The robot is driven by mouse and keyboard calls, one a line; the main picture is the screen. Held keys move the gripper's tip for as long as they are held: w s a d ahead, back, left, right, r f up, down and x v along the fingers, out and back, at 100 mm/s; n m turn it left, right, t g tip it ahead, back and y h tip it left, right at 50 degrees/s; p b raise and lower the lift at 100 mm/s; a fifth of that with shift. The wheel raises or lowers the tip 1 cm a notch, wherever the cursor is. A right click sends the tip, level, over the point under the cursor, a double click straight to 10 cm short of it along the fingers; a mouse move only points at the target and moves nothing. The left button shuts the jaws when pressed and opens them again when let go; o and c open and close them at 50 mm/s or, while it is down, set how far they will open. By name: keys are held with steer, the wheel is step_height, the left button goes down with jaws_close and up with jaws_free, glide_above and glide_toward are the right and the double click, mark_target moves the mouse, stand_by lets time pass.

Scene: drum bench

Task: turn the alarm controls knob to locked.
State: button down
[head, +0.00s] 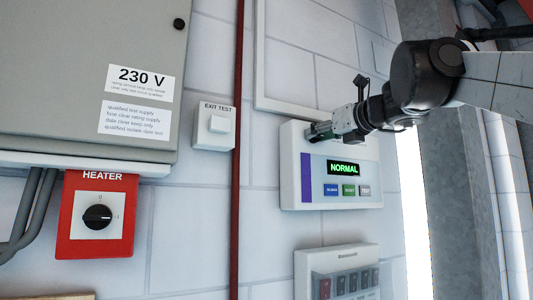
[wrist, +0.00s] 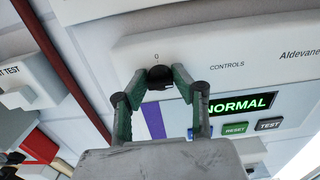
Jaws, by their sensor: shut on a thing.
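The alarm controls panel (head: 369,152) is a white box on the wall in the head view, with a purple strip and a green display (head: 343,168) reading NORMAL. Its black knob (wrist: 159,75) shows in the wrist view, left of the word CONTROLS, with a small mark above it. My gripper (wrist: 159,74) has its two green-padded fingers on either side of the knob and is shut on it. In the head view my gripper (head: 319,133) is at the panel's upper left and hides the knob. I cannot tell where the knob points.
Blue, green and grey buttons (head: 348,190) sit below the display. A switch box (head: 341,287) is under the panel. To the left are a red pipe (head: 238,120), an EXIT TEST switch (head: 214,127), a grey cabinet (head: 70,60) and a red HEATER switch (head: 97,215).

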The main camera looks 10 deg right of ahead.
steer(key=shift+n, duration=0.3)
steer(key=n, duration=0.4)
steer(key=shift+n+p, duration=0.3)
steer(key=shift+p, duration=0.05)
steer(key=n, duration=0.4)
steer(key=shift+a, duration=0.1)
steer(key=n, duration=0.4)
steer(key=shift+s+f+n, duration=0.1)
steer(key=shift+n, duration=2.4)
steer(key=c, duration=1.4)
jaws_free()
steer(key=shift+c, duration=0.2)
